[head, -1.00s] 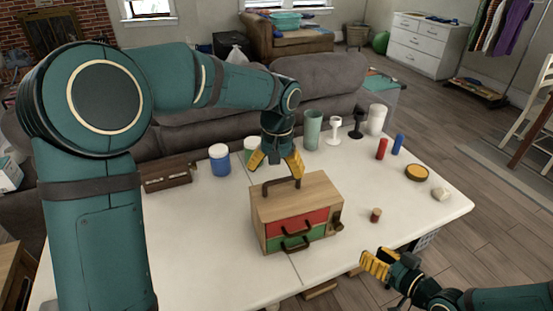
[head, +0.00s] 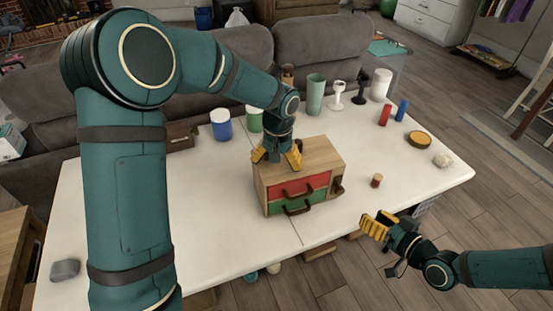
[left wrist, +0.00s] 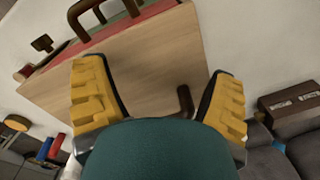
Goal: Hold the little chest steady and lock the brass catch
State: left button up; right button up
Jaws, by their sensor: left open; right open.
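The little chest (head: 318,152) is a wooden box with a red drawer and a green drawer, upright on the white table. A small brownish piece, apparently the catch (head: 338,187), sticks out at its right side; its exact position is too small to tell. My left gripper (head: 276,157) is open, low over the chest's top. In the left wrist view its fingers straddle the dark top handle (left wrist: 185,98) above the wood, not closed on it. My right gripper (head: 375,226) is open and empty by the table's front right edge, apart from the chest.
A small brown cylinder (head: 376,180) stands right of the chest. Blue (head: 221,124) and green (head: 254,119) jars, cups and goblets stand along the back. Red and blue cylinders, a round yellow-topped tin (head: 419,139) and a stone (head: 442,160) are at the right. The table's front left is mostly clear.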

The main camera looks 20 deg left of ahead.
pick_arm(q)
grip_shut()
jog(key=c, duration=1.4)
grip_release()
jog(key=o, duration=0.3)
jog(key=r, duration=1.2)
jog(key=shift+d, duration=0.25)
